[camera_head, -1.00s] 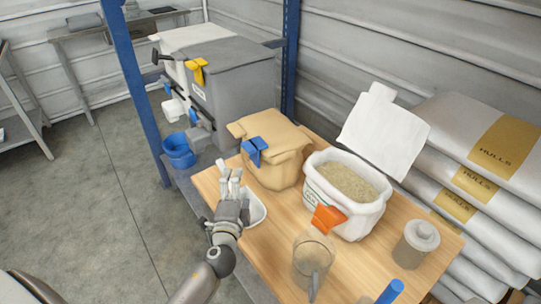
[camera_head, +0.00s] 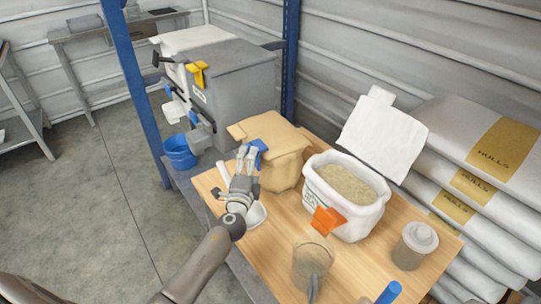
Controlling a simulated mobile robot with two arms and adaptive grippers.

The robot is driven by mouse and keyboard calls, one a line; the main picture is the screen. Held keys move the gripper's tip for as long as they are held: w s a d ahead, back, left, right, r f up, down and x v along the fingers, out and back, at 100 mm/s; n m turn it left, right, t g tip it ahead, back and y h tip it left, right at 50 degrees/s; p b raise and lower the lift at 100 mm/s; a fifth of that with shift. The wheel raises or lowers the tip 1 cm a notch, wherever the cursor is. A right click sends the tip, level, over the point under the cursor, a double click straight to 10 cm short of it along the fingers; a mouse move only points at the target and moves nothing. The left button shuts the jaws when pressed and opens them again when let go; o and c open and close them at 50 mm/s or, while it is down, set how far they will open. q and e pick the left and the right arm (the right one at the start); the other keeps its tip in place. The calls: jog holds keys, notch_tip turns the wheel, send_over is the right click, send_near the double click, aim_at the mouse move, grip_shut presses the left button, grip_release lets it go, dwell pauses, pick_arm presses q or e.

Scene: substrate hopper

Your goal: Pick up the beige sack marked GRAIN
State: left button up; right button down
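A beige sack (camera_head: 280,160) with a folded top stands upright at the back left of the wooden table. A blue clip (camera_head: 257,149) is at its top left edge. No GRAIN marking is readable on it from here. My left gripper (camera_head: 246,154) is in front of the sack's left side, its fingers pointing up and away, close to the blue clip and partly covering it. Its fingers look apart, with nothing visible between them. I cannot tell whether they touch the clip or sack. My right gripper is not in view.
A grey hopper (camera_head: 240,85) and blue bucket (camera_head: 180,152) stand left.

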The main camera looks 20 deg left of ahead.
pick_arm(q)
jog(key=shift+x, duration=1.2)
jog(key=shift+c, duration=0.4)
jog(key=c, duration=1.9)
jog(key=shift+r, duration=0.15)
grip_shut()
jog(key=shift+r, duration=0.1)
